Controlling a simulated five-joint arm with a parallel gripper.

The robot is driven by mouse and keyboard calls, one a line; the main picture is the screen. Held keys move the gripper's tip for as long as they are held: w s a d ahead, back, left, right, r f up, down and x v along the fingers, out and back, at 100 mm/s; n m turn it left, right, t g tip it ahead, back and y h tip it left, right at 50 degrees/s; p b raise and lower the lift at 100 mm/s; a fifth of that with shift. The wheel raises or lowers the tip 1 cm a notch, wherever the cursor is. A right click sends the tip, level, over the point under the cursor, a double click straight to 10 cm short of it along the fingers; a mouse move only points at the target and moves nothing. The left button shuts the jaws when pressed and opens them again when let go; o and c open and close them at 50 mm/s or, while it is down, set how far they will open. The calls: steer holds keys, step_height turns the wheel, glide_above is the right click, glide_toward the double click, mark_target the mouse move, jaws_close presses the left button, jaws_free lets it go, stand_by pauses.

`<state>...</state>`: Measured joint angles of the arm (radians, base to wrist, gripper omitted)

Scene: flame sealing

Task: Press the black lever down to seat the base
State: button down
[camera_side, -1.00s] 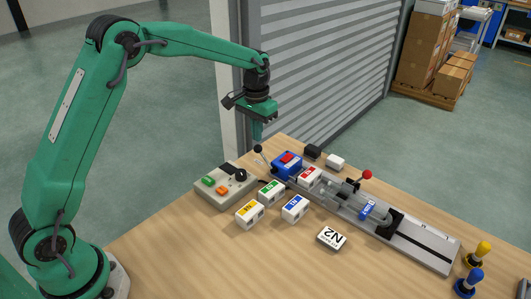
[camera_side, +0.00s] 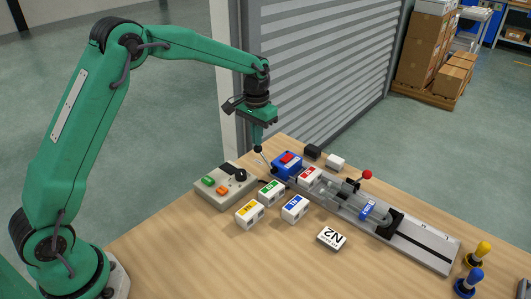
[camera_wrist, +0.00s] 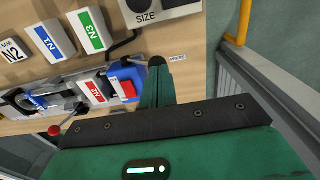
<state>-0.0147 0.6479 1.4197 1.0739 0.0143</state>
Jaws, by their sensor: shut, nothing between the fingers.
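The black lever's ball knob (camera_side: 258,149) stands on a thin rod tilted up at the left end of the rail fixture, beside a blue block with a red top (camera_side: 287,163). My gripper (camera_side: 257,143) points down, its closed fingertips right at the knob; they look in contact, but I cannot be sure. In the wrist view the knob (camera_wrist: 156,61) shows at the end of my green fingers (camera_wrist: 157,80). I cannot make out a separate base.
A grey control box (camera_side: 225,184) with green and orange buttons stands left of the lever. Yellow (camera_side: 249,213), green and blue labelled blocks and an N2 card (camera_side: 331,238) lie in front. A red-knobbed lever (camera_side: 366,175) rises from the rail. A shutter wall stands behind.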

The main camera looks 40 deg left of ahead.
steer(key=shift+a+f, duration=0.35)
steer(key=shift+f, duration=0.4)
steer(key=shift+a+f, duration=0.3)
steer(key=shift+f, duration=0.4)
stand_by(0.6)
steer(key=shift+a+f, duration=0.15)
steer(key=shift+f, duration=0.9)
stand_by(0.9)
steer(key=shift+r, duration=0.2)
steer(key=shift+d+r, duration=0.25)
steer(key=shift+r, duration=1.2)
steer(key=shift+d+r, duration=0.25)
steer(key=shift+r, duration=1.2)
steer(key=shift+d+r, duration=0.25)
steer(key=shift+r, duration=1.2)
steer(key=shift+r, duration=0.1)
